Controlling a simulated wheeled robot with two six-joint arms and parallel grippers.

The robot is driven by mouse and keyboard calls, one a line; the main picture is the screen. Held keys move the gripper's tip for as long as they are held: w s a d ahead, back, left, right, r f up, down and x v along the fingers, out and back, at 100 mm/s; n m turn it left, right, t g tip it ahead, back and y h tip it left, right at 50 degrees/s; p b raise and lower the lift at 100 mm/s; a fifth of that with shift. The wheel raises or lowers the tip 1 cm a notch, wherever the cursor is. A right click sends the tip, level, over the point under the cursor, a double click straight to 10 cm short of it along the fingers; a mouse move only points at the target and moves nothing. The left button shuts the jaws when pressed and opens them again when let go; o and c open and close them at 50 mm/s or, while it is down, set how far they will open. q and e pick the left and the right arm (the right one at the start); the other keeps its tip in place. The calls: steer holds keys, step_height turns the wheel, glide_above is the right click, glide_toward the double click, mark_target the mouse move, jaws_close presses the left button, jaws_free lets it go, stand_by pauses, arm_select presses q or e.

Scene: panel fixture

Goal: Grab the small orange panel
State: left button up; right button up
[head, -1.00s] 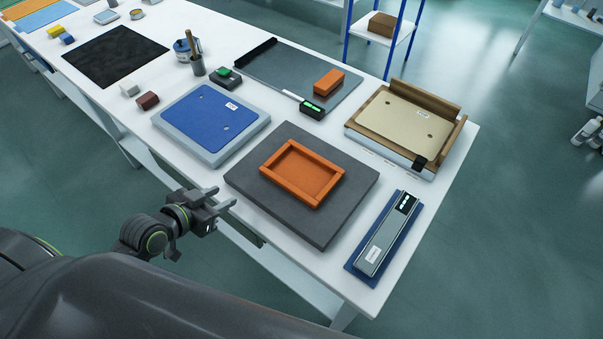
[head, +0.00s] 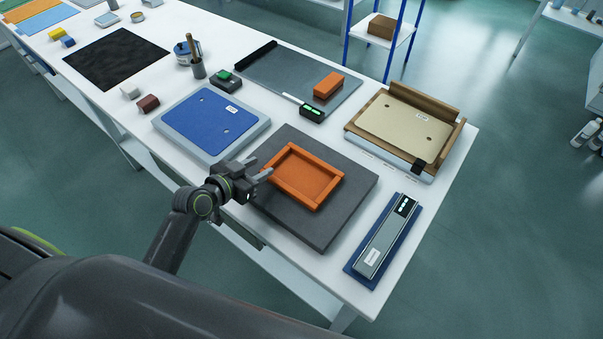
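The small orange panel (head: 307,173), a flat orange piece with a raised rim, lies on a dark grey slab (head: 340,217) near the table's front edge. My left gripper (head: 263,167) is at the panel's left corner, over the slab's left side. Its two fingers are apart, with nothing seen held between them. One fingertip appears close to the panel's rim; I cannot tell whether it touches. My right gripper is not in view.
A blue panel (head: 208,122) on a pale block lies left of the slab. A beige panel (head: 403,120) sits in a wooden fixture (head: 425,98) behind right. A grey bar device (head: 387,238) lies to the right. An orange block (head: 328,84) lies farther back.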

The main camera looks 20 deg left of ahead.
mark_target(275, 159)
arm_select(q)
steer(key=x, duration=0.5)
steer(key=shift+w+d+f, duration=0.1)
steer(key=shift+w+f, duration=0.05)
steer(key=shift+w, duration=0.2)
jaws_close()
